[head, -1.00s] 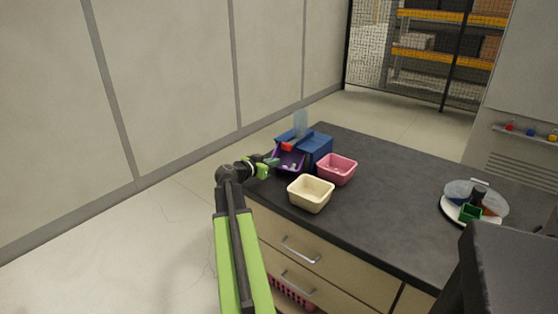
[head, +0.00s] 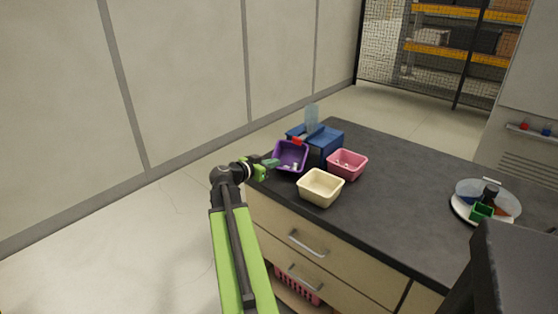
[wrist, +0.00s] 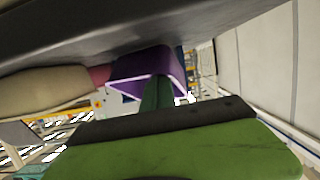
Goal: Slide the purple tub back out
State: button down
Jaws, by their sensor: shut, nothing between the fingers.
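The purple tub (head: 291,156) stands on the dark counter near its left edge, with small pale and red items showing in or at it. My gripper (head: 271,163) is at the tub's near left side, with its green fingertips shut and nothing between them. In the wrist view the fingertips (wrist: 157,94) are up against or just in front of the purple tub (wrist: 146,65). I cannot tell whether they touch it. A blue box (head: 322,139) is close behind the tub.
A cream tub (head: 320,188) and a pink tub (head: 347,164) stand to the right of the purple one. A round tray (head: 468,209) with a clear cover sits farther right. The counter (head: 400,200) between is clear. Drawers with handles (head: 308,243) are below.

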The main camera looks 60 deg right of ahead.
jog(key=shift+w+a+f, duration=0.2)
jog(key=shift+w+a, duration=0.05)
jog(key=shift+a, duration=0.35)
jog(key=shift+w+a+f, duration=0.25)
jog(key=shift+a, duration=0.3)
jog(key=shift+w+a+f, duration=0.2)
jog(key=shift+w+a, duration=0.05)
jog(key=shift+a, duration=0.35)
jog(key=shift+w+d+r+p, duration=0.15)
jog(key=shift+r+p, duration=0.45)
jog(key=shift+p, duration=0.05)
jog(key=shift+w+d+r+p, duration=0.1)
jog(key=shift+w+r+p, duration=0.05)
jog(key=shift+r+p, duration=0.45)
jog(key=shift+s+d+r+p, duration=0.15)
jog(key=shift+d+r+p, duration=0.1)
jog(key=shift+r+p, duration=0.45)
jog(key=shift+s+d+r+p, duration=0.15)
jog(key=shift+d+r+p, duration=0.1)
jog(key=shift+r+p, duration=0.45)
